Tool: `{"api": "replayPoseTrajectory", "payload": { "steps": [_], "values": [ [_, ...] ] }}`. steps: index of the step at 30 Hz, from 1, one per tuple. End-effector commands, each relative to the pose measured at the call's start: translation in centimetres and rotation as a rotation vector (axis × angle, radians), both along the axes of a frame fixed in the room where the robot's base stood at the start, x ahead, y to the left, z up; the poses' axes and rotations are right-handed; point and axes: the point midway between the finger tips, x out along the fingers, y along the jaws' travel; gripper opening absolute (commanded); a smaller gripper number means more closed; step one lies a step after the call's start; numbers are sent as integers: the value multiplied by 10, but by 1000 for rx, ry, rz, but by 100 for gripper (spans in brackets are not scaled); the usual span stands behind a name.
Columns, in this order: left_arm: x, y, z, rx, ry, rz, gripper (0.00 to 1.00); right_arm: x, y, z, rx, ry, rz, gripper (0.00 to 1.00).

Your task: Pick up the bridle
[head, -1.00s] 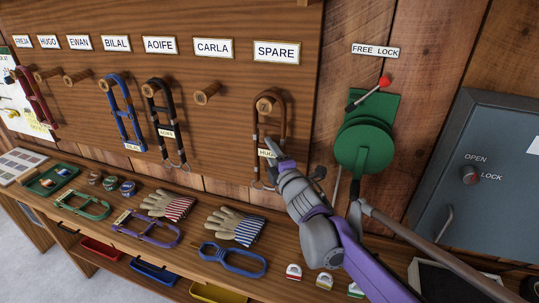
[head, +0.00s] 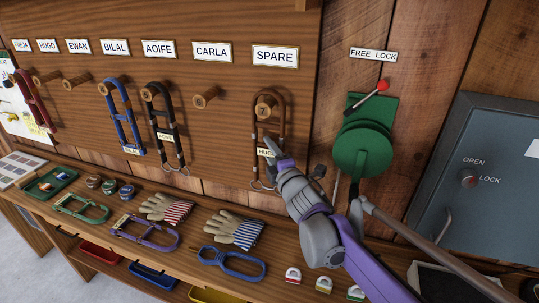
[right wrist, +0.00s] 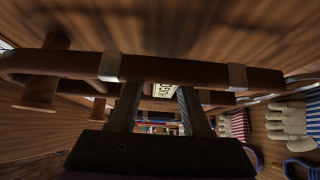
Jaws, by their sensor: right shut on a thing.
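A brown bridle (head: 255,125) with a small name tag reading HUGO hangs on the wooden peg (head: 265,104) under the SPARE sign (head: 275,56). My right gripper (head: 272,150) is at the lower right side of this bridle, shut on it. In the right wrist view the bridle's brown strap (right wrist: 180,70) with pale metal bands crosses in front of the two dark fingers (right wrist: 158,100). The fingers stand some way apart, with the tag behind them. The exact contact is hidden. My left gripper is not in view.
Other bridles hang to the left: black (head: 160,112), blue (head: 115,98) and red (head: 30,95). The peg under CARLA (head: 205,97) is empty. Gloves (head: 235,231) and halters (head: 233,262) lie on the bench below. A green lever box (head: 365,145) is close on the right.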

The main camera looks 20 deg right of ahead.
Motion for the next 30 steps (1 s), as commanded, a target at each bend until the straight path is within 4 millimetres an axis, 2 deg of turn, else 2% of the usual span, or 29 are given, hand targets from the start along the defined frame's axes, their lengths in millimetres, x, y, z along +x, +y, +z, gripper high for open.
{"api": "replayPoseTrajectory", "payload": {
  "steps": [5, 15, 21, 30],
  "values": [
    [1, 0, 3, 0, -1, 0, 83, -3, 2, 24, 1, -2, 2, 0],
    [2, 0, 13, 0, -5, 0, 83, -54, 37, 22, 3, -2, 4, 0],
    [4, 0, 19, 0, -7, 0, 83, -79, 54, 22, 4, -2, 4, 0],
    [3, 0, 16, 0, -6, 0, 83, -112, 77, 20, 4, -4, 5, 0]
  ]
}}
